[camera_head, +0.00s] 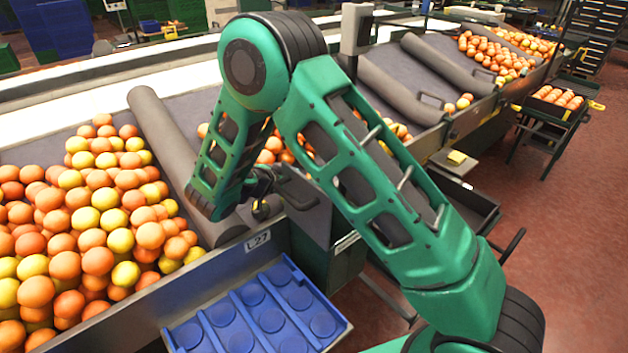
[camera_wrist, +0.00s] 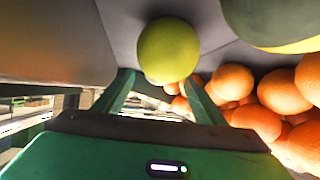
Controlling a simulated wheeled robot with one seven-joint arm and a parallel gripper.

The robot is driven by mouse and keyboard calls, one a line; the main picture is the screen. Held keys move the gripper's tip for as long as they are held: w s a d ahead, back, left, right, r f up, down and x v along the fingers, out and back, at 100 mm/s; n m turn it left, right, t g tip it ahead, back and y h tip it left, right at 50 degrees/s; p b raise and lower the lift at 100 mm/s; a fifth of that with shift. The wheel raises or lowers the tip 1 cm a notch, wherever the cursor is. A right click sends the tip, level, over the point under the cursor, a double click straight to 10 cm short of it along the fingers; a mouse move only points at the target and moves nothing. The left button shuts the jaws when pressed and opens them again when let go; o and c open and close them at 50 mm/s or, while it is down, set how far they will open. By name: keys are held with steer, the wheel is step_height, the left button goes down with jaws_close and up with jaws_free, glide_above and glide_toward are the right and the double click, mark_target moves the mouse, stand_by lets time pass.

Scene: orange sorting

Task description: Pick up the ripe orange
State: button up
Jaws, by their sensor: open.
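Ripe orange-coloured oranges (camera_head: 97,261) lie heaped with yellow ones (camera_head: 120,240) on the sloping bin at the left of the head view. In the wrist view, several oranges (camera_wrist: 285,91) lie to the right of and beyond my fingers. My gripper (camera_wrist: 158,80) is open, its two green fingers spread. A yellow-green fruit (camera_wrist: 168,48) shows just ahead of the fingers, on a grey surface; I cannot tell whether it touches them. In the head view, my forearm largely hides the gripper near the bin's front edge.
A blue tray (camera_head: 198,322) with round hollows stands below the bin edge, with empty hollows. A grey padded roller (camera_head: 160,135) divides the bin beside the heap. More sloping bins with oranges run to the upper right. Red floor (camera_head: 560,230) is open at right.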

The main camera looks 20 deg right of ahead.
mark_target(310, 177)
steer(key=x, duration=0.3)
steer(key=shift+w+d+f, duration=0.2)
steer(key=shift+d, duration=0.1)
steer(key=c, duration=1.2)
steer(key=shift+o, duration=0.2)
step_height(310, 177, up, 18)
steer(key=s+a, duration=1)
steer(key=a, duration=0.5)
